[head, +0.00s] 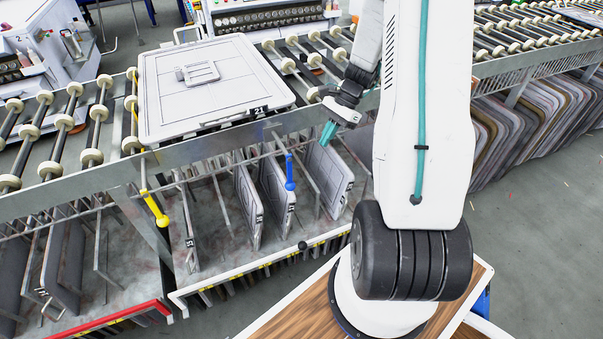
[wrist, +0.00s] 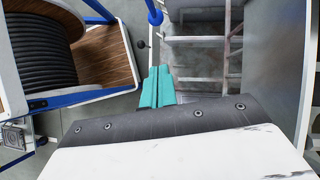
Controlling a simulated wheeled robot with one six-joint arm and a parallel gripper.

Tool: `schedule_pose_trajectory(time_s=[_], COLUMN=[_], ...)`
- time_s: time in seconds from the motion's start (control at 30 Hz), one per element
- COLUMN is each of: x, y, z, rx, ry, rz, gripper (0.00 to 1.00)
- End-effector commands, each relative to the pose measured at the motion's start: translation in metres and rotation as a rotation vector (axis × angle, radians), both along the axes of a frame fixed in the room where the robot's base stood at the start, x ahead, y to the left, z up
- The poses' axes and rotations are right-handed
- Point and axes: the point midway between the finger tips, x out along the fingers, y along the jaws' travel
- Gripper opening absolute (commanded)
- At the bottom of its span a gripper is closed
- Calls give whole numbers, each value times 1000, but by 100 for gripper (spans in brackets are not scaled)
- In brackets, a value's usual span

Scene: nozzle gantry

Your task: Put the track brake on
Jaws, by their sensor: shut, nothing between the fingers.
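Two levers hang from the front rail of the roller track. One has a blue handle (head: 290,175) and points down; the other has a yellow handle (head: 155,210) and slants down to the right. No readable label shows which is the track brake. My gripper (head: 328,133) has teal fingers, held together and empty, to the right of and above the blue handle, apart from it. In the wrist view the shut fingertips (wrist: 159,70) point towards the blue lever (wrist: 153,12), which shows at the top edge.
A large grey panel marked 21 (head: 205,85) lies on the roller track (head: 90,155). Upright panels (head: 275,195) stand in the rack below. A black knob (head: 302,245) sits near the rack's front edge. Floor is open at the right (head: 540,220).

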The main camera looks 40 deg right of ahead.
Motion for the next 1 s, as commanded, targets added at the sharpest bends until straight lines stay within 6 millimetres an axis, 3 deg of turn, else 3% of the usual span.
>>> schedule_pose_trajectory(time_s=[0.37, 0.57, 1.0], x=[-1, -1, 1], y=[-4, 4, 54], z=[-6, -16, -89], rx=[7, 8, 9], ry=[8, 9, 11], rz=[-21, -19, -18], gripper=[0, 0, 0])
